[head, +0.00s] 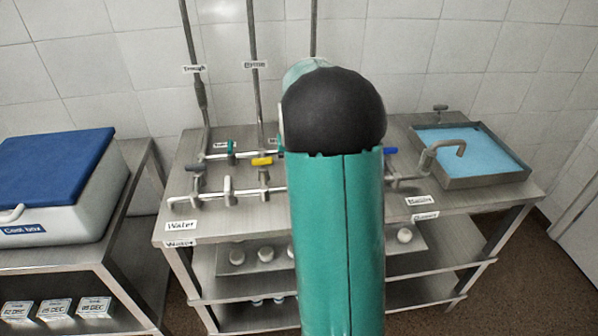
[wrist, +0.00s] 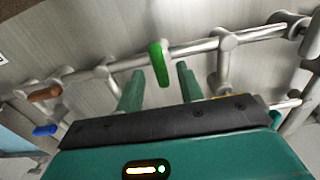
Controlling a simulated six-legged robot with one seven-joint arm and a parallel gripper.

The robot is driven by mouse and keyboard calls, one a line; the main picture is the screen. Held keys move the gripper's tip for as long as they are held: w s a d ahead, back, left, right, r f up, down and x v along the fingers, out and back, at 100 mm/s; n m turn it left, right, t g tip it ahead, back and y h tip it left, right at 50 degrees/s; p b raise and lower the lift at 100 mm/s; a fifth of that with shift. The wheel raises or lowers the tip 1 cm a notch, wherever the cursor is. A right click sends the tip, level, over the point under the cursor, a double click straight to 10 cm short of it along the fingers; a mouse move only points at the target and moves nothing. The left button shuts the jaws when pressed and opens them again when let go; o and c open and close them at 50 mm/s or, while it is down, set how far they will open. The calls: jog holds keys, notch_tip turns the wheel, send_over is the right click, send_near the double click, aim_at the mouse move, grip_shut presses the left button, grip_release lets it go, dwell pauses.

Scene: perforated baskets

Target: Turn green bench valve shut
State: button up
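The green bench valve handle (wrist: 158,62) shows in the wrist view, set crosswise to the pipe (wrist: 195,46) it is mounted on. My gripper (wrist: 160,70) is open, with one finger on each side of the green handle. Gaps show between the handle and both fingers; the depth between them is hard to judge. In the head view my own arm covers the middle of the bench, so the green handle and my gripper are hidden there.
A yellow handle (head: 262,161) and a blue handle (head: 390,151) sit on the bench pipework (head: 245,192). The wrist view also shows a brown-orange handle (wrist: 45,94). A basin (head: 484,183) stands right, a blue-lidded cool box (head: 50,228) left.

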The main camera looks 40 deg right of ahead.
notch_tip(320, 180, up, 12)
jog(key=shift+r, duration=0.2)
dwell(0.5)
jog(key=s+a+r+n+t, duration=0.1)
jog(key=s+a+r+n, duration=0.15)
jog(key=a, duration=0.65)
jog(key=s+a+r+n+t, duration=0.1)
jog(key=s+a+r+t, duration=0.15)
jog(key=a, duration=0.65)
jog(key=s+a+f+n+t, duration=0.2)
jog(key=s+a+f, duration=0.3)
jog(key=s+a, duration=0.7)
jog(key=shift+a+n, duration=0.7)
jog(key=shift+n, duration=0.05)
jog(key=shift+s+d, duration=0.1)
jog(key=shift+d, duration=0.05)
